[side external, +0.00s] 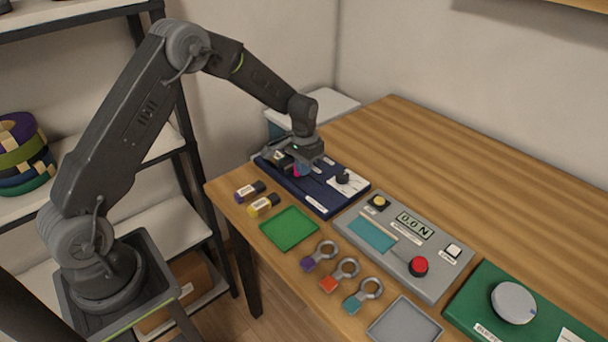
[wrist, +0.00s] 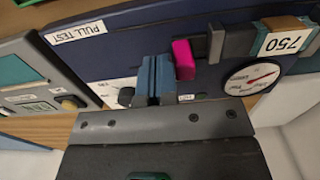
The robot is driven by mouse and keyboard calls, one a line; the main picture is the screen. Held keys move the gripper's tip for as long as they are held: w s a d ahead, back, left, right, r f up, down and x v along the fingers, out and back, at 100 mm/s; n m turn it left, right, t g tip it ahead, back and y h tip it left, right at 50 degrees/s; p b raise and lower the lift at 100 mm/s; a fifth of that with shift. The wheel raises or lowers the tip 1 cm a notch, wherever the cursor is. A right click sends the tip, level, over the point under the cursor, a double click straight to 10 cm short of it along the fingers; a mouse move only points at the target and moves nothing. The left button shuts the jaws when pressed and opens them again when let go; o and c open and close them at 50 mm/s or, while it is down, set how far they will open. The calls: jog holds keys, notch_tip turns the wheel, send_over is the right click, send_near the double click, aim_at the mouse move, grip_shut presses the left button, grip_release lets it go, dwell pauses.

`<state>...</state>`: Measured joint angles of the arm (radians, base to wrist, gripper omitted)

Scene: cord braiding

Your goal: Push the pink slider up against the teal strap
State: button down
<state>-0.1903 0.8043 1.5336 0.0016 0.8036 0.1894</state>
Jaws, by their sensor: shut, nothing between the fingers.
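The pink slider (wrist: 183,60) stands on the navy board (wrist: 110,62), just right of my gripper's fingers in the wrist view. A bit of pink (side external: 297,170) shows under my gripper in the side view. My gripper (wrist: 155,62) is shut and empty, its two blue fingers together at board level; I cannot tell whether they touch the slider. A narrow teal band (wrist: 258,38), likely the teal strap, shows farther right, beside the block labelled 750 (wrist: 287,42). A gap with a grey upright part lies between slider and band. In the side view my gripper hides most of this.
A round dial gauge (wrist: 251,78) sits near the block on the board. In the side view, a grey console (side external: 450,262) with a red knob, a green mat (side external: 289,229) and several ringed tags lie nearby. The table's right rear is clear.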

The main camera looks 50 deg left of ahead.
jog(key=shift+d, duration=0.3)
jog(key=shift+r, duration=0.15)
notch_tip(320, 180, up, 11)
dwell(0.5)
